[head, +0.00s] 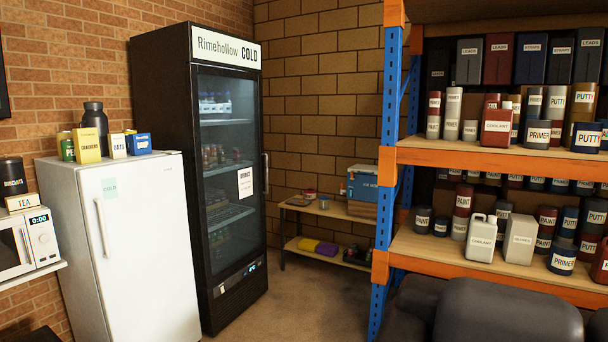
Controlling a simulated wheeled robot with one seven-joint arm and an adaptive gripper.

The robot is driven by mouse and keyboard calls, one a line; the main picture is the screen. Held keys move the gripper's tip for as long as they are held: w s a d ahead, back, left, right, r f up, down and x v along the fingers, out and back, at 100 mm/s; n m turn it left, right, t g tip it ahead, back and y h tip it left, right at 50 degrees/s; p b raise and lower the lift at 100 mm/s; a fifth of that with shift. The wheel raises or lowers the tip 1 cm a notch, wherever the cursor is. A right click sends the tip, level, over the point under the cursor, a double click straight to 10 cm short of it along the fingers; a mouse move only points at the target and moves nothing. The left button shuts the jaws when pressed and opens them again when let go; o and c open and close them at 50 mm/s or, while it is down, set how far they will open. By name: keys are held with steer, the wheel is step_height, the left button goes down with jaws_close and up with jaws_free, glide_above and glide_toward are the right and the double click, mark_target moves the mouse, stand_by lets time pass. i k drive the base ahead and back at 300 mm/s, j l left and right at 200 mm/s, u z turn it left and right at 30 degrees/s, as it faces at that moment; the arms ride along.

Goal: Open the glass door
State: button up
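The glass door (225,165) belongs to a tall black drinks cooler (165,130) with a "Rimehollow COLD" sign on top, left of centre in the head view. The door looks shut. Its upright handle (266,173) runs along the door's right edge. Bottles and cans show on shelves behind the glass, and a small white notice (245,182) is stuck on it. My gripper is not in view, and nothing is seen touching the door or handle.
A white fridge (130,240) stands left of the cooler. A blue and orange shelf rack (388,150) with paint tins stands at the right. A low wooden bench (330,210) is behind. Dark rounded shapes fill the lower right. Bare floor (300,300) lies before the cooler.

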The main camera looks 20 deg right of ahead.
mark_target(192, 70)
steer(key=z, duration=0.2)
steer(key=i+j+u, duration=0.2)
steer(key=i+u, duration=0.55)
steer(key=i+j, duration=0.15)
steer(key=i, duration=0.5)
steer(key=i+j, duration=0.15)
steer(key=i, duration=0.5)
steer(key=i+l+z, duration=0.15)
steer(key=z, duration=0.25)
steer(key=i+z, duration=0.8)
steer(key=i+j+z, duration=0.15)
steer(key=z, duration=0.25)
steer(key=i+l+z, duration=0.1)
steer(key=i, duration=0.75)
steer(key=i+l, duration=0.1)
steer(key=i, duration=1.85)
